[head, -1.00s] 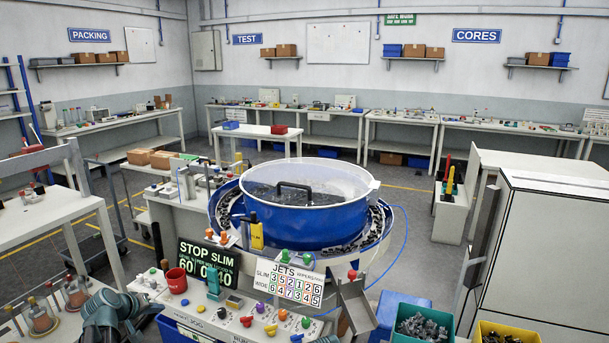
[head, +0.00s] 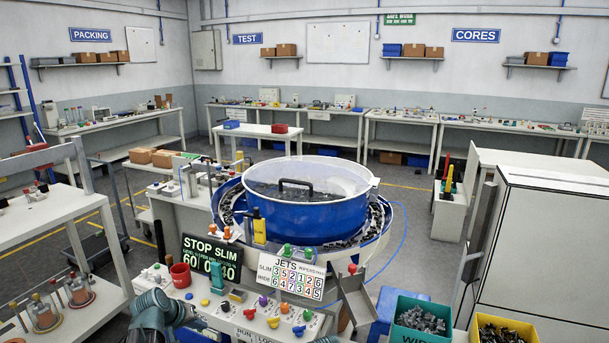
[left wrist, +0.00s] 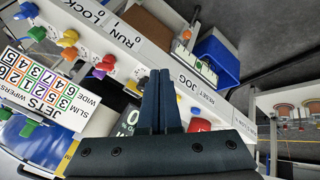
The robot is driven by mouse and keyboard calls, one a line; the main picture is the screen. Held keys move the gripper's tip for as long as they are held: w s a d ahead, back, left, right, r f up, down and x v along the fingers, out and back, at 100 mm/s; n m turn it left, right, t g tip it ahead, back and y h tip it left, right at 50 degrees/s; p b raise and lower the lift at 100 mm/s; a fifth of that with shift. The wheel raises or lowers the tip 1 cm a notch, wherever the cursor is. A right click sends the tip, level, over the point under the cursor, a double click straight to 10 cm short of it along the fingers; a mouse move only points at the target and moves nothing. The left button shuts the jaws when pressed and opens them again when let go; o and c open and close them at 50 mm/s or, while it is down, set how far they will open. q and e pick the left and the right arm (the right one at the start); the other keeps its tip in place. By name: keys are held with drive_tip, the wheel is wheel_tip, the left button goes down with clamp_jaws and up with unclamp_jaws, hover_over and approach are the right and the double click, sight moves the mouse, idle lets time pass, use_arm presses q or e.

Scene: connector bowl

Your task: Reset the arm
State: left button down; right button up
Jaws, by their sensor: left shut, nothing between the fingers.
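My left gripper (left wrist: 160,78) is shut and empty, its two dark fingers together in the left wrist view. It hangs over the control panel, seemingly apart from it. In the head view my left arm shows at the bottom left, beside the white control panel (head: 241,311) with its coloured knobs; the fingers are hard to make out there. The blue connector bowl (head: 298,210) with a clear lid stands behind the panel. My right gripper is not in view.
A green bin (head: 419,325) and a yellow bin (head: 503,330) of parts are at the lower right. A white bench (head: 65,225) stands left.

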use_arm(q)
drive_tip(key=s+d+f+m+g, duration=0.2)
drive_tip(key=s+d, duration=0.4)
drive_tip(key=d, duration=0.2)
drive_tip(key=s+d+f+m+g, duration=0.1)
drive_tip(key=s+d+m+g, duration=0.1)
drive_tip(key=s+d, duration=0.5)
drive_tip(key=s+d+m+g+y, duration=0.2)
drive_tip(key=s+d+m+y, duration=0.1)
drive_tip(key=s+d, duration=0.5)
drive_tip(key=s+y, duration=0.1)
drive_tip(key=s, duration=0.1)
drive_tip(key=shift+s+d+f+m+g, duration=0.3)
drive_tip(key=shift+d+f+m+g, duration=0.05)
drive_tip(key=shift+d+m+g, duration=0.05)
